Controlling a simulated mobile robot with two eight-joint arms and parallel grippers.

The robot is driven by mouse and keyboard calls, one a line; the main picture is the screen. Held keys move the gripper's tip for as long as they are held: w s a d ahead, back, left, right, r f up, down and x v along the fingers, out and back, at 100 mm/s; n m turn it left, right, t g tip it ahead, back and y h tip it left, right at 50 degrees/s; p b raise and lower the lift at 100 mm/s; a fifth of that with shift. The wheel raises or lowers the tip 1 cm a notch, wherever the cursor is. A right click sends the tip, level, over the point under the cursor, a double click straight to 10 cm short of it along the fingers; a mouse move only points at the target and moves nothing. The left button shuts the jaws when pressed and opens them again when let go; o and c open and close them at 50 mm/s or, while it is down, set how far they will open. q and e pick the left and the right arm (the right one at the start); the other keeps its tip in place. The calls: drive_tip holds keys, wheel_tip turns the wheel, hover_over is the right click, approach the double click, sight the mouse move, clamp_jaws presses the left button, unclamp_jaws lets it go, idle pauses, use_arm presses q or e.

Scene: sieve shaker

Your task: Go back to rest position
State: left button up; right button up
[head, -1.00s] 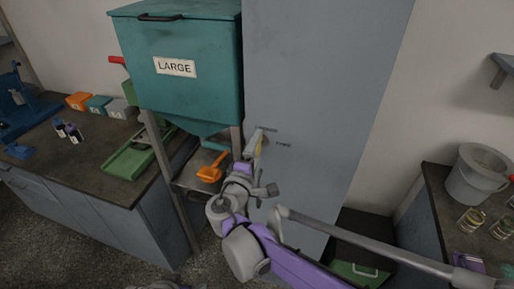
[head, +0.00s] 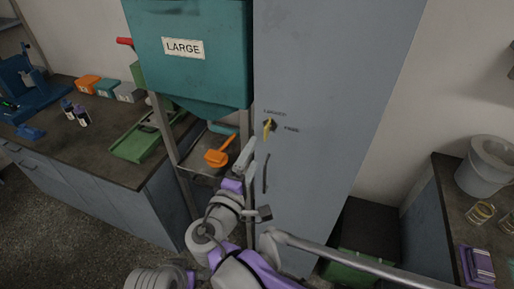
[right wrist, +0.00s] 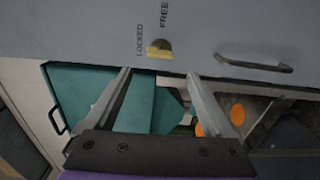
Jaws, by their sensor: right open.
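My left gripper is not in view.
The teal LARGE hopper (head: 195,55) stands left of the cabinet, with an orange scoop (head: 217,157) below it. A dark handle (head: 266,173) is on the cabinet near my right arm. The left counter (head: 75,145) and right counter (head: 440,200) flank the space.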

drive_tip(key=shift+s+a, duration=0.1)
drive_tip(key=shift+s, duration=0.15)
drive_tip(key=s+d+f+m+g, duration=0.35)
drive_tip(key=d+f, duration=0.25)
drive_tip(key=d, duration=0.3)
drive_tip(key=s+d+f+m+g, duration=0.3)
drive_tip(key=d+f+g, duration=0.2)
drive_tip(key=d, duration=0.4)
drive_tip(key=s+d+f+m+g+y, duration=0.3)
drive_tip(key=s+f+m+y, duration=0.2)
drive_tip(key=s+f+m, duration=0.3)
drive_tip(key=shift+s+y+p, duration=0.3)
drive_tip(key=shift+s+p, duration=0.1)
drive_tip(key=shift+s, duration=1.85)
drive_tip(key=shift+f, duration=0.1)
